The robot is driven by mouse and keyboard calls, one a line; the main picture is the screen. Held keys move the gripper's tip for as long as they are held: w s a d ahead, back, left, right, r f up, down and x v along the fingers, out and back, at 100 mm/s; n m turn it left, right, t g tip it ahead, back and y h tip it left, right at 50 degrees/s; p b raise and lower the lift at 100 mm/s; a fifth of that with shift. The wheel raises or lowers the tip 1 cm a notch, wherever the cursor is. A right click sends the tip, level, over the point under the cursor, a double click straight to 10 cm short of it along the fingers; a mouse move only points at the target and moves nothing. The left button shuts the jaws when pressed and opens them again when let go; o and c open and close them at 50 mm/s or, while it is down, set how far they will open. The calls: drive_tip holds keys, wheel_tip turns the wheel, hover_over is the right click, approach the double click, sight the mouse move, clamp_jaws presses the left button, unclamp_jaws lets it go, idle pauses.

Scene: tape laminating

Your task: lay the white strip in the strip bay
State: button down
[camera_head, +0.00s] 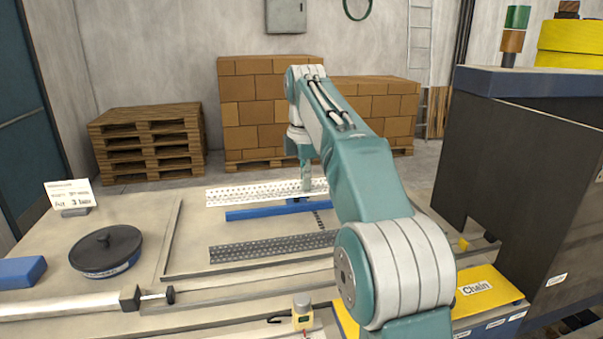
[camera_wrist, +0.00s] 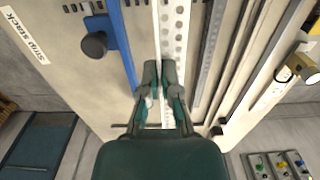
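The long white strip (camera_head: 258,192) is pierced with holes. My gripper (camera_head: 306,186) is at its right part in the head view. In the wrist view the white strip (camera_wrist: 180,28) runs between the fingers of my gripper (camera_wrist: 159,68), which look closed on it. The strip looks raised above the table: it shows behind the blue bar in the head view but right of it in the wrist view. A dark perforated strip (camera_head: 265,248) lies nearer on the table. No label marks the strip bay, so I cannot tell its exact place.
A blue bar (camera_head: 258,214) lies on the table (camera_head: 190,235); it carries a dark knob (camera_wrist: 94,45) in the wrist view. A label (camera_wrist: 25,35), perhaps "Strip Rack", is beside it. A round black lidded object (camera_head: 105,250) is at left. A dark cabinet (camera_head: 510,150) stands at right.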

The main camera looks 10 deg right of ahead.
sight(304, 226)
drive_tip(key=shift+s+a+f, duration=0.1)
drive_tip(key=shift+a+f, duration=0.05)
drive_tip(key=shift+f, duration=0.45)
drive_tip(key=shift+a+f, duration=0.15)
drive_tip(key=shift+f, duration=0.4)
drive_tip(key=shift+d+f, duration=0.15)
drive_tip(key=shift+f, duration=2.35)
drive_tip(key=shift+f, duration=0.65)
drive_tip(key=c, duration=0.7)
unclamp_jaws()
